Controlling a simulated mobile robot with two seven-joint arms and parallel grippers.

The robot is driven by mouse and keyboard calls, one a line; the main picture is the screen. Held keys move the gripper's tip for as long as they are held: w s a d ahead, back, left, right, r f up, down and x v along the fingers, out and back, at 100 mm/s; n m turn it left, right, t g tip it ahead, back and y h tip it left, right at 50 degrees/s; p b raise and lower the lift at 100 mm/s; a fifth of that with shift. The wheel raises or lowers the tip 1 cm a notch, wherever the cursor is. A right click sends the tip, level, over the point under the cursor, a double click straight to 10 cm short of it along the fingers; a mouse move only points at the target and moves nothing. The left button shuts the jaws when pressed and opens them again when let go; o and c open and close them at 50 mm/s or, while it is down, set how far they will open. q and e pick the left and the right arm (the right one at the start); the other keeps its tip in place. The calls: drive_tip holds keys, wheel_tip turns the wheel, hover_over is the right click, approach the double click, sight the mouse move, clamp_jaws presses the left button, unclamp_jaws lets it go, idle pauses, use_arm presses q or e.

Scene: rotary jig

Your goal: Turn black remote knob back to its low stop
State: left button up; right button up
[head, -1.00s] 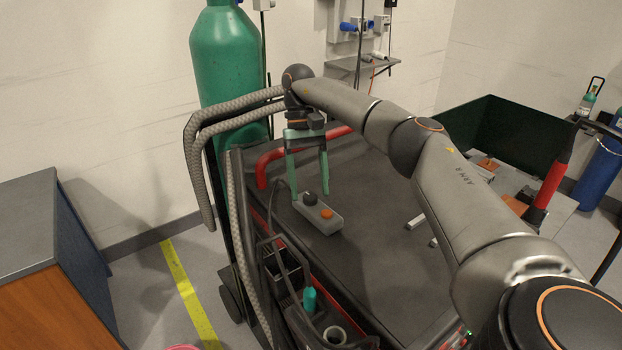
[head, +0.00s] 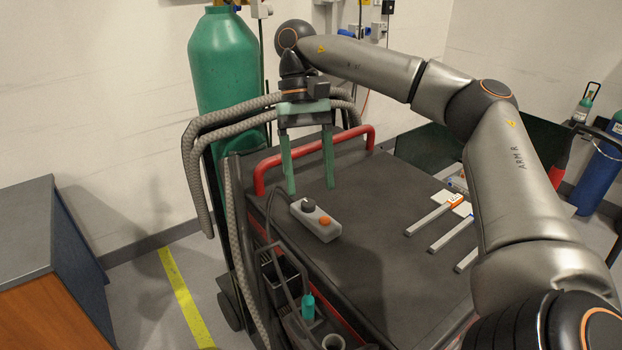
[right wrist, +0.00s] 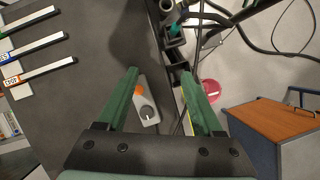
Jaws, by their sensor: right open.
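The remote (head: 322,228) is a small grey box lying on the dark cart top, with a black knob (head: 308,205) at one end and an orange button (head: 325,220) beside it. In the right wrist view, the black knob (right wrist: 147,113) shows a light pointer mark. My right gripper (head: 311,190) is open and empty, its two green fingers pointing down. It appears above and behind the remote, apart from it. In the right wrist view, the remote (right wrist: 153,121) appears between the fingers, nearer the left one. My left gripper is not in view.
A red handle rail (head: 260,174) runs along the cart's back edge, with a green gas cylinder (head: 228,85) and grey hoses behind. Several pale bars (head: 432,220) lie on the cart's right side. A cable runs from the remote. The middle of the cart top (head: 365,250) is clear.

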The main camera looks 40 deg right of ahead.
drive_tip(key=shift+s+a+r, duration=0.55)
drive_tip(key=shift+s+a, duration=0.2)
drive_tip(key=shift+s, duration=0.15)
drive_tip(key=shift+s+a+r, duration=0.5)
drive_tip(key=shift+s+a, duration=0.25)
drive_tip(key=shift+s, duration=0.1)
